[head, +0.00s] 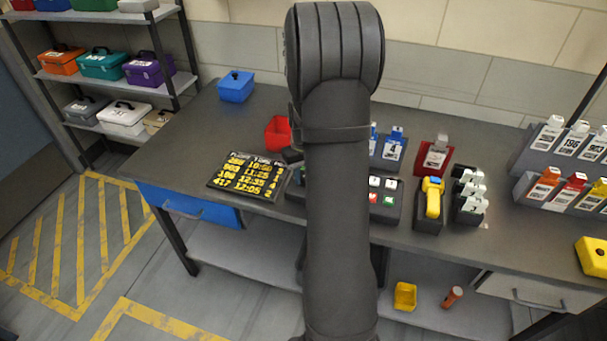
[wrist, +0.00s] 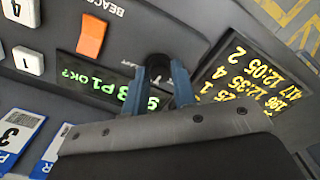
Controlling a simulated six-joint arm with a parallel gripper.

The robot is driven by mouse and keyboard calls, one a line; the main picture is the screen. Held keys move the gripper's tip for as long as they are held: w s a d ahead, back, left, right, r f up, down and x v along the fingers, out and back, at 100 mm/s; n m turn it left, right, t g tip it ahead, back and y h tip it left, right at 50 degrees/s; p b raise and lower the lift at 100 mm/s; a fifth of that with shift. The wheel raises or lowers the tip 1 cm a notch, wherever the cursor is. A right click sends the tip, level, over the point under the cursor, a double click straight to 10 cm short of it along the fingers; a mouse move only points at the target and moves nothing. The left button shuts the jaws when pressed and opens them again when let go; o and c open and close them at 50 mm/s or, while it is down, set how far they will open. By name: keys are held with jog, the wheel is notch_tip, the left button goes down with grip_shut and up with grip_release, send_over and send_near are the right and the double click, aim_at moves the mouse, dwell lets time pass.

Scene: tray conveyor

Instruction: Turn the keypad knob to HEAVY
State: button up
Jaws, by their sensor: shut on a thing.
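In the wrist view my gripper (wrist: 162,82) has its two blue fingers on either side of the black knob (wrist: 158,60) and is shut on it. The knob sits on the dark keypad (wrist: 125,35), beside a green-lit display (wrist: 118,85) whose text includes "P1 OK?". The knob's pointer and position labels are hidden or too small to read. In the head view the keypad (head: 388,214) shows only in part, with white, red and green buttons. My arm hides the knob and gripper there.
An orange switch (wrist: 92,35) and white buttons (wrist: 28,60) are near the knob. A black board with yellow times (head: 248,175) lies left of the keypad. A yellow handheld device (head: 433,198) in a black holder stands to its right. A red bin (head: 278,132) is behind.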

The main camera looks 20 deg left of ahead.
jog(key=m, duration=0.4)
jog(key=shift+m, duration=2.1)
jog(key=o, duration=1)
jog(key=shift+r, duration=0.1)
notch_tip(320, 180, up, 17)
jog(key=shift+r, duration=0.15)
notch_tip(320, 180, down, 18)
jog(key=shift+r, duration=0.25)
